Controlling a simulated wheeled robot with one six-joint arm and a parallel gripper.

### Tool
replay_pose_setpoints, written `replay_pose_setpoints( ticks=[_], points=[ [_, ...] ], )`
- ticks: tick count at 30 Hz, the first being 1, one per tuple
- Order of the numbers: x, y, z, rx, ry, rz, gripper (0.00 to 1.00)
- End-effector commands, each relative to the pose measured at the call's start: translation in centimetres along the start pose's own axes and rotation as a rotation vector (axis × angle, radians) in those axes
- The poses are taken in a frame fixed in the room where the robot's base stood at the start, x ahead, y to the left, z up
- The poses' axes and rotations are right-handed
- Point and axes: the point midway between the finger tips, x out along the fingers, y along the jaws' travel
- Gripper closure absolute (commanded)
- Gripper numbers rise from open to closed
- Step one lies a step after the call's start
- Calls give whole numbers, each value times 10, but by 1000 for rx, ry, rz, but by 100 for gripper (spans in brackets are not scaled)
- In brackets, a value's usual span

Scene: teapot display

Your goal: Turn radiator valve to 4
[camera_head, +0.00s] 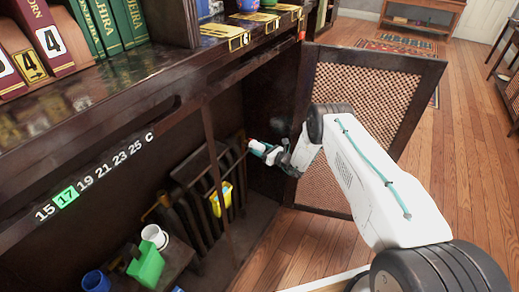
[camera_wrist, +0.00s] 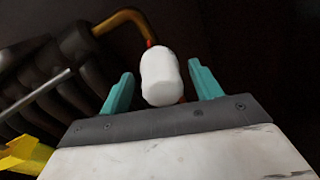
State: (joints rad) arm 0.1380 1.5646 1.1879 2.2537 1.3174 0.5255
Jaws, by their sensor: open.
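The white radiator valve knob (camera_wrist: 160,77) sits at the end of a copper-coloured pipe (camera_wrist: 122,18), with a small red spot near its top. In the wrist view my gripper (camera_wrist: 158,72) is open, with one teal finger on each side of the knob and a visible gap to both. No numbers can be read on the knob. In the head view my gripper (camera_head: 266,150) reaches into the cabinet beside the dark radiator (camera_head: 203,180); I cannot clearly pick out the knob there. A temperature strip (camera_head: 95,175) on the cabinet has 17 lit green.
The mesh cabinet door (camera_head: 367,80) stands open, behind my arm. A yellow object (camera_head: 221,199) is at the radiator's front. A green container (camera_head: 146,264), a white cup (camera_head: 155,237) and a blue cup (camera_head: 96,281) are low at left. Books (camera_head: 104,22) line the top.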

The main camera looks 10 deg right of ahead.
Motion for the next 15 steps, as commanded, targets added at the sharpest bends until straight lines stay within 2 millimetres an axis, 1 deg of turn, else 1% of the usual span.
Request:
replay_pose_setpoints(
  ticks=[6, 7, 8, 9, 11, 12, 15],
  points=[
    [1, 0, 0, 0, 0, 0, 36],
    [1, 0, 0, 0, 0, 0, 39],
    [1, 0, 0, 0, 0, 0, 47],
    [1, 0, 0, 0, 0, 0, 59],
    [1, 0, 0, 0, 0, 0, 75],
    [1, 0, 0, 0, 0, 0, 81],
    [1, 0, 0, 0, 0, 0, 81]
  ],
)
